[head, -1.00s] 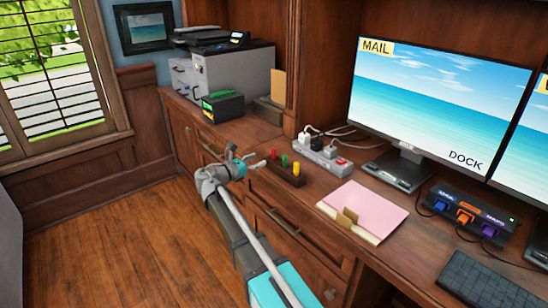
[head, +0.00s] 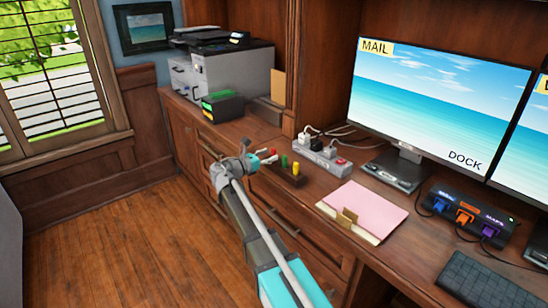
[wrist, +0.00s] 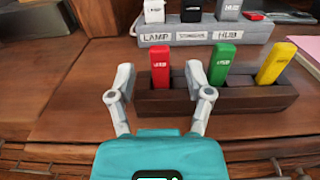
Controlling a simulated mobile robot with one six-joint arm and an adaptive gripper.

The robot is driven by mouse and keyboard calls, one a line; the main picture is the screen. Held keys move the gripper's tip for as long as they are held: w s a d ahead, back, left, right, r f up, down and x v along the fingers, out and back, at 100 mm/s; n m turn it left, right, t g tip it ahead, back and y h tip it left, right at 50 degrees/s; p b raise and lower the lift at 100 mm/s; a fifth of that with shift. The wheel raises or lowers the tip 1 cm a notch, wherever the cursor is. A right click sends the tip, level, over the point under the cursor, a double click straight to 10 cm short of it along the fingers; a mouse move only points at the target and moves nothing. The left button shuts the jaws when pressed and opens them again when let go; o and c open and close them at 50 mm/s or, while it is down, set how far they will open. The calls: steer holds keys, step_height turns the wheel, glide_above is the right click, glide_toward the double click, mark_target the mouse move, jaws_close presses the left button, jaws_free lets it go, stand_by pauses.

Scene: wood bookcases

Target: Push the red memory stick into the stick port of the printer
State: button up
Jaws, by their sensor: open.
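The red memory stick (wrist: 160,66) stands upright in the left slot of a dark wooden holder (wrist: 188,101), between my gripper's two fingers in the wrist view. It also shows in the head view (head: 273,154). My gripper (wrist: 158,84) is open, with one finger on each side of the red stick; I cannot tell whether either touches it. A green stick (wrist: 222,64) and a yellow stick (wrist: 275,63) stand in the same holder. The printer (head: 228,72) stands at the back left of the counter; its stick port is too small to make out.
A power strip (wrist: 190,33) with plugs lies behind the holder. A pink folder (head: 364,207) lies to its right, near a monitor (head: 440,85). A black box with a green top (head: 222,104) stands before the printer. The counter between box and holder is mostly clear.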

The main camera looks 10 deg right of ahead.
steer(key=shift+x, duration=1.25)
steer(key=c, duration=0.9)
